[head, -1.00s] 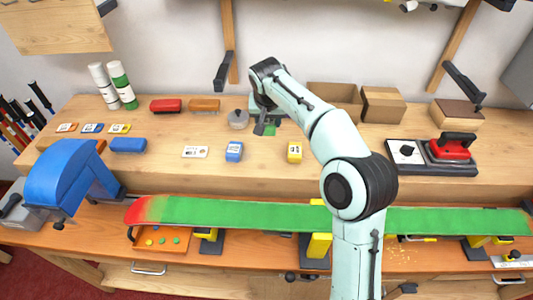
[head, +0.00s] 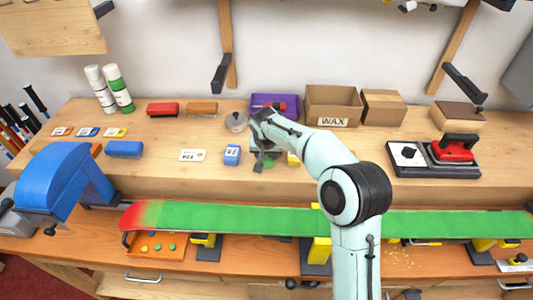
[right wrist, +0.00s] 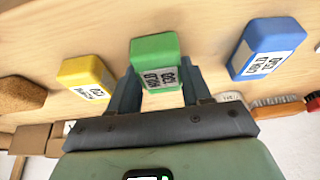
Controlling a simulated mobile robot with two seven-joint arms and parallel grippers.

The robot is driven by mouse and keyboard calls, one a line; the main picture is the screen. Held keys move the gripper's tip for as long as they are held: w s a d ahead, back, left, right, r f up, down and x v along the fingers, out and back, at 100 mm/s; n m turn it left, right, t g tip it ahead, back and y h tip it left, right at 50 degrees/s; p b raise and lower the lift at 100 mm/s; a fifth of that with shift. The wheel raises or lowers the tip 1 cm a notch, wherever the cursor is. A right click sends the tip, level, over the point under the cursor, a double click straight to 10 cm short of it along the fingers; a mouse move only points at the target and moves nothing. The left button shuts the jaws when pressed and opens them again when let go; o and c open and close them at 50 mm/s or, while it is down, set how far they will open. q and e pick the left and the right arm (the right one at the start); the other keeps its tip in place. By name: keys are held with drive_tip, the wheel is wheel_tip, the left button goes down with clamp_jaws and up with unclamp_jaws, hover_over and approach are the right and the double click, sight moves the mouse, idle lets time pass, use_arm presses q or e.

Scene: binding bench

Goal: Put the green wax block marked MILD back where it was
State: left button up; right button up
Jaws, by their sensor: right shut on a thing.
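The green wax block (right wrist: 155,62) is between the fingers of my right gripper (right wrist: 155,92) in the right wrist view. Its white label faces the camera, but its wording is too small to read surely. In the head view the block (head: 268,163) shows as a small green patch under the right gripper (head: 262,160), in the row between the blue block (head: 232,155) and the yellow block (head: 293,159). It is apart from both. I cannot tell whether it touches the bench. My left gripper is out of view.
A white label card (head: 192,155) lies left of the blue block. Behind the gripper are a grey round tin (head: 236,122), a purple tray (head: 262,101) and a cardboard box marked WAX (head: 333,107). The green ski or board (head: 240,217) runs along the front.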

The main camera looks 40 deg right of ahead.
drive_tip(key=shift+f, duration=0.1)
drive_tip(key=o, duration=1)
drive_tip(key=shift+r, duration=0.3)
drive_tip(key=v, duration=1.1)
drive_tip(key=shift+s+a+r, duration=0.15)
drive_tip(key=shift+a+r, duration=0.05)
drive_tip(key=shift+r, duration=0.1)
